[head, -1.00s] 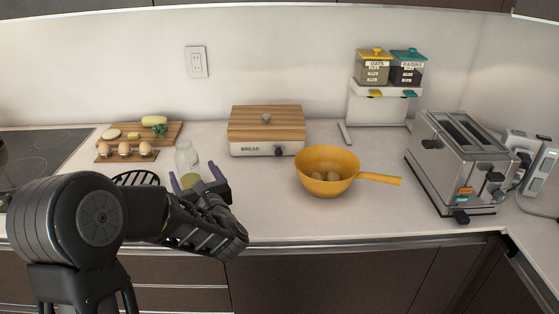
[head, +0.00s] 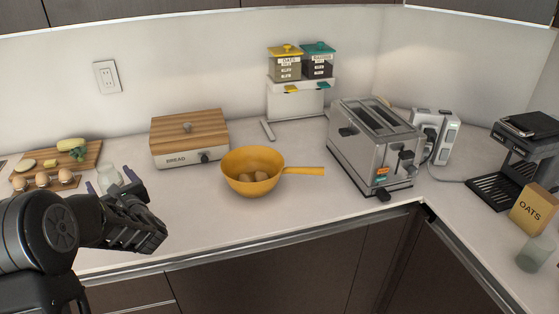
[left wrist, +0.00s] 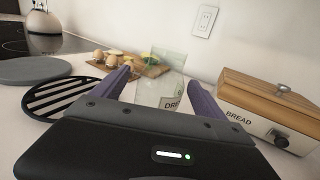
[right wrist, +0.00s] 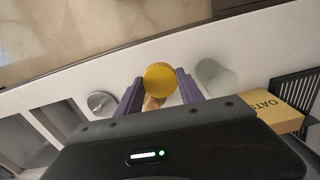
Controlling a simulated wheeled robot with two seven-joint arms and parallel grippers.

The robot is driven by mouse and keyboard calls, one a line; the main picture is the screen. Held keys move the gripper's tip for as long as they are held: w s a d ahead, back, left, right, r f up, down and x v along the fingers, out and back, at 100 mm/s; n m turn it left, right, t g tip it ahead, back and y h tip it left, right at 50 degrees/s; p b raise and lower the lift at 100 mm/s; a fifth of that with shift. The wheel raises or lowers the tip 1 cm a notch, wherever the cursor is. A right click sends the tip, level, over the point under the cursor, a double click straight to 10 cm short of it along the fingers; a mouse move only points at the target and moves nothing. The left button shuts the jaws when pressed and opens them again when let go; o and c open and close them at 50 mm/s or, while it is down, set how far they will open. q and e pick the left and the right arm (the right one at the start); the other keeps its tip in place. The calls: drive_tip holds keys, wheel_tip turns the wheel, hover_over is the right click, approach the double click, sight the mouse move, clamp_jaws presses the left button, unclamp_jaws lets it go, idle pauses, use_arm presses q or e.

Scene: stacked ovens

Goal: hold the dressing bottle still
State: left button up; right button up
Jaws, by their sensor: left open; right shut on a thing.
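The dressing bottle (head: 110,181) is a clear glass bottle with a label, upright on the counter at the left of the head view. In the left wrist view the bottle (left wrist: 160,92) stands between the two purple fingers of my open left gripper (left wrist: 152,85). I cannot tell whether either finger touches it. My right gripper (right wrist: 158,85) is outside the head view. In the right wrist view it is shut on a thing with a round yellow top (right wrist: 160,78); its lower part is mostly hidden.
A board with food (head: 85,157) and eggs lie left. A toaster (head: 372,150), coffee machine (head: 520,150), oats box (head: 533,208) and glass (head: 535,255) are farther right.

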use_arm(q)
drive_tip(key=p+x, duration=0.1)
drive_tip(key=x, duration=0.1)
drive_tip(key=shift+w+a+r, duration=0.15)
drive_tip(key=shift+w+a, duration=0.05)
use_arm(e)
drive_tip(key=shift+r, duration=0.8)
use_arm(q)
drive_tip(key=shift+w+a, duration=0.2)
drive_tip(key=shift+a, duration=0.05)
drive_tip(key=shift+c, duration=0.4)
clamp_jaws()
